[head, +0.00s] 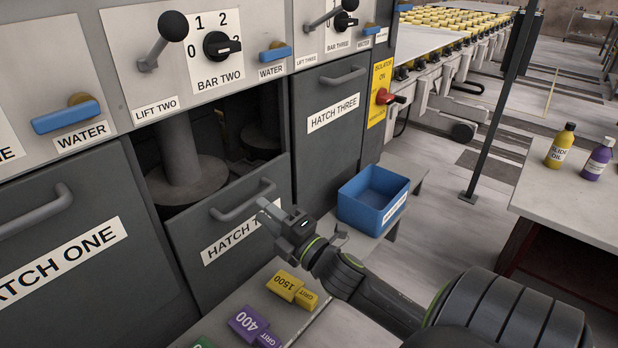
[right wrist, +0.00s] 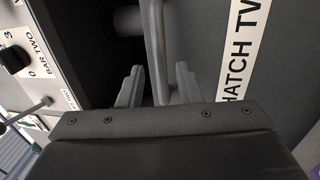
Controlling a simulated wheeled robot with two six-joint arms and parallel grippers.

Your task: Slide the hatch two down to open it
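Hatch two (head: 196,272) is a dark grey panel, partly lowered. A dark opening above its top edge shows a grey round column on a disc. Its grey bar handle (head: 238,212) is near the top edge, above the white label. My right gripper (head: 266,214) is at the right end of this handle, in front of the panel. In the right wrist view its two fingers (right wrist: 158,88) are apart, with the handle bar (right wrist: 153,45) showing between them and gaps on both sides. Whether the bar is deep between the fingers is unclear. My left gripper is out of view.
Hatch one (head: 75,260) and hatch three (head: 330,140) flank it, both raised. Below is a ledge with yellow (head: 285,284) and purple (head: 249,322) grit blocks. A blue bin (head: 372,197) stands right of my gripper. The lift two lever (head: 160,42) is above.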

